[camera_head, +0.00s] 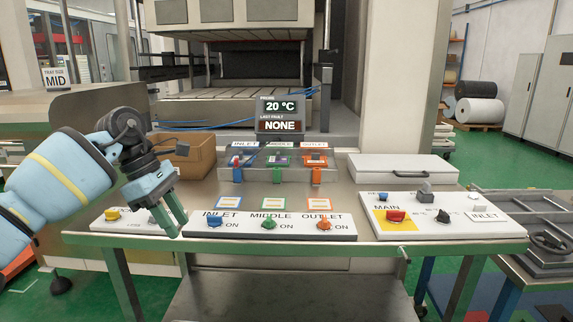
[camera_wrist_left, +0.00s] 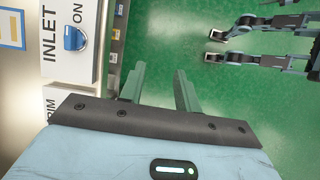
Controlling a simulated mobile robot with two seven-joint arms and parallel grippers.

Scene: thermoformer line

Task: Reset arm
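My left arm comes in from the left in the head view. Its gripper (camera_head: 172,222) hangs pointing down at the front left of the steel bench, in front of the left switch panel. The wrist view shows its two green fingers (camera_wrist_left: 158,88) apart with nothing between them. The INLET knob (camera_head: 215,220) of the white INLET/MIDDLE/OUTLET panel (camera_head: 250,233) is just to the right of it. That blue knob also shows at the upper left of the wrist view (camera_wrist_left: 75,38). The right gripper does not show.
The left switch panel (camera_head: 98,224) with a yellow knob is partly behind the gripper. The MAIN panel (camera_head: 440,228) stands at the bench's right. A cardboard box (camera_head: 192,160) and a display reading 20 °C, NONE (camera_head: 280,116) stand behind. Green floor (camera_wrist_left: 165,35) lies below the fingers.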

